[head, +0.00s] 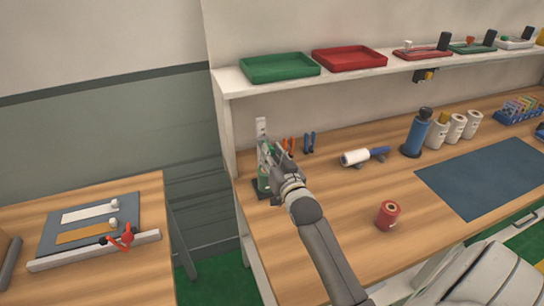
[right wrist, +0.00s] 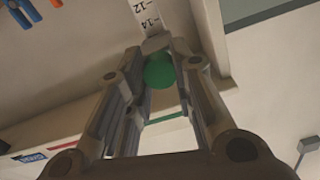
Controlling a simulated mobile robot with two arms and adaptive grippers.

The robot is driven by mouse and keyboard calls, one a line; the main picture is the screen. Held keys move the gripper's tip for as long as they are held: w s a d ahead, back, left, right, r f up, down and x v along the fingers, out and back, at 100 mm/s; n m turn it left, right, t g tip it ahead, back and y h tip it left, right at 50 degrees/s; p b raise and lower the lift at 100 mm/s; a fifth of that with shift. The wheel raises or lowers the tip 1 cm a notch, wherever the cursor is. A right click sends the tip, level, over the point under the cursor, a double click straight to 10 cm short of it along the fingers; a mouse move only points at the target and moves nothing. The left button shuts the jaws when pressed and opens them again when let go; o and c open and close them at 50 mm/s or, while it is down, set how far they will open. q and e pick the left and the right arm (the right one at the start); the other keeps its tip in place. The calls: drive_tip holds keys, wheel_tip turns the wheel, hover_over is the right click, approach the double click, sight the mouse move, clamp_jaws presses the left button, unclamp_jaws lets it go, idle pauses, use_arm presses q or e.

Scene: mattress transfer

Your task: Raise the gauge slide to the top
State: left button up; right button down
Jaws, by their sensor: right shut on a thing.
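The height gauge stands at the left end of the wooden bench. Its white scale (head: 261,127) rises above my right gripper (head: 268,160), and its dark base (head: 262,190) shows below. In the right wrist view the scale (right wrist: 145,14) shows the marks 12 and 14 just beyond the fingertips. A round green knob (right wrist: 160,71) of the slide sits between the fingers of my right gripper (right wrist: 157,78), which is shut on it. My gripper and arm hide much of the gauge in the head view. My left gripper is not in view.
A shelf edge (head: 400,66) with a green tray (head: 280,67) and a red tray (head: 349,59) runs above the gauge. Orange and blue pliers (head: 309,142) hang close to its right. A red spool (head: 388,214) stands on the bench.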

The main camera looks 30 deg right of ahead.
wheel_tip(320, 180, up, 4)
drive_tip(key=shift+p, duration=1.15)
